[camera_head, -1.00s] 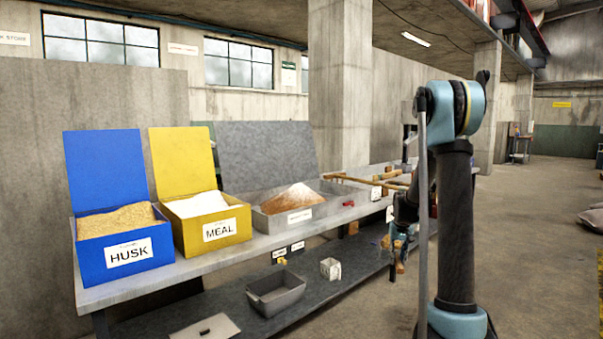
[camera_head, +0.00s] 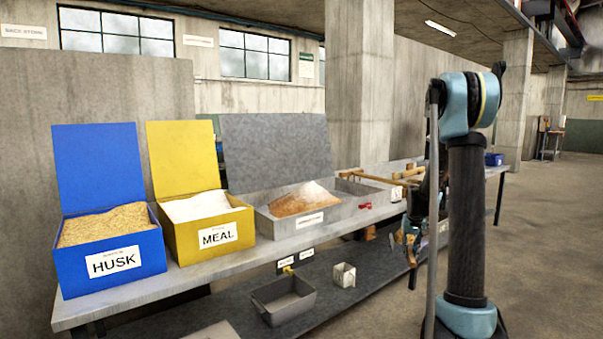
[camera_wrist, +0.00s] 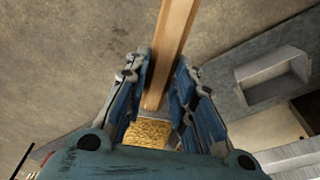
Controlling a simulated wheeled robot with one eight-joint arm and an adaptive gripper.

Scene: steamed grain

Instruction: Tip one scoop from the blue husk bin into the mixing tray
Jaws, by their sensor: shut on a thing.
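The blue husk bin (camera_head: 110,265), lid raised, stands at the left of the bench, filled with tan husk (camera_head: 105,225). My gripper (camera_head: 411,240) is low at the bench's front side, partly hidden by my arm. In the wrist view my gripper (camera_wrist: 164,72) is shut on a wooden handle (camera_wrist: 172,40). Golden husk (camera_wrist: 150,132) shows between the finger bases, apparently in the scoop's pan, whose edges are mostly hidden. An open grey tray (camera_head: 283,300), apparently the mixing tray, sits on the lower shelf; it also seems to show in the wrist view (camera_wrist: 272,82). Its inside looks empty.
A yellow meal bin (camera_head: 215,240) and a grey bin (camera_head: 275,228) with a brown and white heap stand beside the husk bin. A small pale box (camera_head: 344,275) is on the lower shelf (camera_head: 350,292). Wooden handles (camera_head: 375,182) lie farther along the bench. Floor at right is clear.

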